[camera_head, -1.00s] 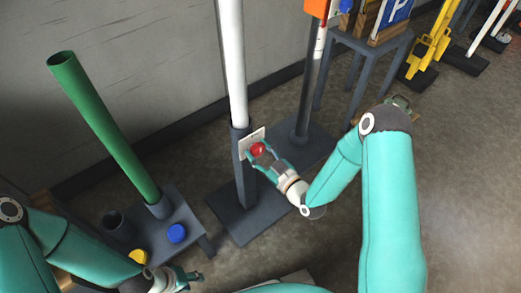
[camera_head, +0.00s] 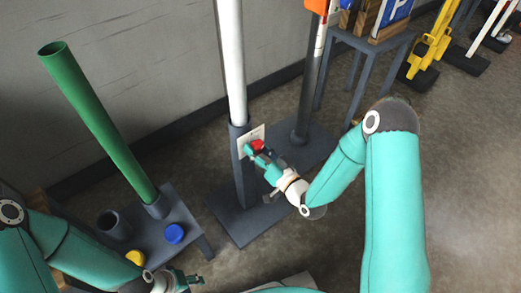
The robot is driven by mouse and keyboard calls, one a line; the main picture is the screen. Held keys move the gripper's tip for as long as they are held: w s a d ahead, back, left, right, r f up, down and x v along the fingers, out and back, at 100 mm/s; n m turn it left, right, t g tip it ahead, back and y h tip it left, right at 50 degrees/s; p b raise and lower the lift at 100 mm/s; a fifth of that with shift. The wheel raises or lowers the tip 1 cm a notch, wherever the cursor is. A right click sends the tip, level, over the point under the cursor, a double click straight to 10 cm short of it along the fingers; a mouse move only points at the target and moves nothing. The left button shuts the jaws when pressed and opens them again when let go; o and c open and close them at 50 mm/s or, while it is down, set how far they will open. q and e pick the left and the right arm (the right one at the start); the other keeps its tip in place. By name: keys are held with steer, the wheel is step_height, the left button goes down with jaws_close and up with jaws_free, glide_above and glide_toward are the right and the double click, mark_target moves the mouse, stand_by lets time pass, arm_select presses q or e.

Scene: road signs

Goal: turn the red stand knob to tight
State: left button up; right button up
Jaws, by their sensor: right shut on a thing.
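The red knob (camera_head: 257,145) sits on a light plate (camera_head: 246,152) at the side of a dark grey stand (camera_head: 242,178). The stand holds an upright white pole (camera_head: 231,60). My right gripper (camera_head: 257,150) is shut on the red knob, with its fingers partly covering it. The marks on the plate are too small to read. My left gripper (camera_head: 192,281) is low at the bottom of the view, away from the stand, and its finger opening is too small to tell.
A green tube (camera_head: 95,120) leans in a holder on a low grey bench (camera_head: 185,215) at left, with a blue cap (camera_head: 174,233) and a yellow cap (camera_head: 136,257). Another dark post (camera_head: 305,95) stands behind the knob. A grey table (camera_head: 375,47) is at the upper right.

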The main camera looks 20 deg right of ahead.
steer(key=m, duration=0.3)
steer(key=shift+w+d+r+m+b, duration=0.2)
steer(key=shift+d+m+b, duration=0.1)
steer(key=shift+m, duration=0.1)
steer(key=m, duration=0.3)
steer(key=shift+m, duration=0.3)
steer(key=m, duration=0.3)
steer(key=shift+a+m, duration=0.1)
steer(key=shift+m, duration=0.3)
steer(key=m, duration=0.4)
steer(key=shift+r, duration=0.1)
steer(key=m, duration=0.4)
steer(key=m+p, duration=0.1)
steer(key=m, duration=0.3)
steer(key=shift+r+m, duration=0.1)
steer(key=shift+m, duration=0.2)
steer(key=m+p, duration=0.1)
steer(key=m, duration=0.2)
steer(key=shift+m+p, duration=0.35)
steer(key=shift+m, duration=0.05)
steer(key=shift+m+p, duration=0.55)
steer(key=shift+m, duration=1.25)
